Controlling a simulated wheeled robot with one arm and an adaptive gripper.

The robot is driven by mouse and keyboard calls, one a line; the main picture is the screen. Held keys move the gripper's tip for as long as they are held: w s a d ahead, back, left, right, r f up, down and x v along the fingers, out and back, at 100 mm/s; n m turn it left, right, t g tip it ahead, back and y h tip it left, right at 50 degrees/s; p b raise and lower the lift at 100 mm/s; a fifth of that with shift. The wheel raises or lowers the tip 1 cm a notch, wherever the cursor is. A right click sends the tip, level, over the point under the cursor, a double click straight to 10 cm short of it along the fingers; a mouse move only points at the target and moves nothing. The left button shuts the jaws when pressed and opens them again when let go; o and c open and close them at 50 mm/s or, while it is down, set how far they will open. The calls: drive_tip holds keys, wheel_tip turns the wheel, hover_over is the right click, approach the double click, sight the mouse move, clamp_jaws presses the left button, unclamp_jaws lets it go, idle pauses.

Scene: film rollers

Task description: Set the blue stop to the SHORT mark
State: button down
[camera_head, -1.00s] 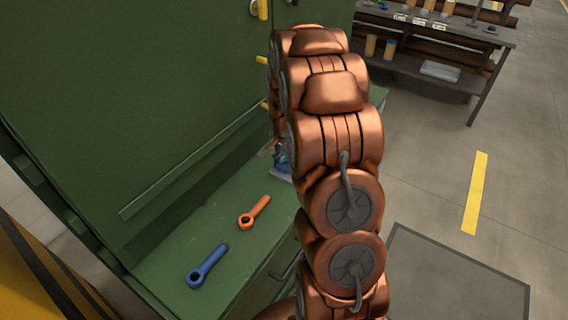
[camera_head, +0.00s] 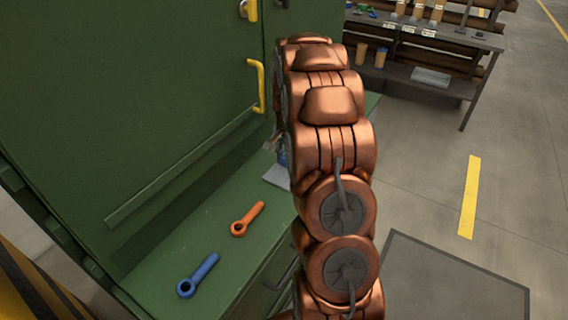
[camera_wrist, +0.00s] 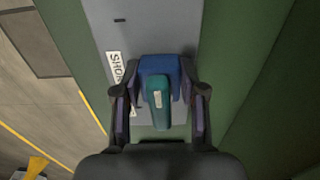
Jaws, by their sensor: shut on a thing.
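The blue stop (camera_wrist: 160,66) sits on a grey plate (camera_wrist: 99,12) in the wrist view, with a teal lever (camera_wrist: 157,104) in front of it. My gripper (camera_wrist: 160,92) has a finger on each side of the stop and lever and is shut on the stop. A white label reading SHORT (camera_wrist: 115,70), partly hidden lower down, lies just left of the stop. A short dark slot (camera_wrist: 120,20) shows above the label. In the head view my arm covers most of this area; a sliver of the grey plate (camera_head: 275,177) shows beside it.
An orange wrench (camera_head: 247,219) and a blue wrench (camera_head: 198,276) lie on the green ledge (camera_head: 165,266). A yellow handle (camera_head: 261,86) is on the green cabinet behind. A dark workbench (camera_head: 455,88) with several items stands at the back right, beyond open floor.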

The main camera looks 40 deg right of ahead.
drive_tip(key=shift+s, duration=0.1)
drive_tip(key=c, duration=0.6)
unclamp_jaws()
drive_tip(key=shift+c, duration=0.2)
wheel_tip(320, 180, up, 12)
drive_tip(key=shift+a, duration=0.1)
idle(0.3)
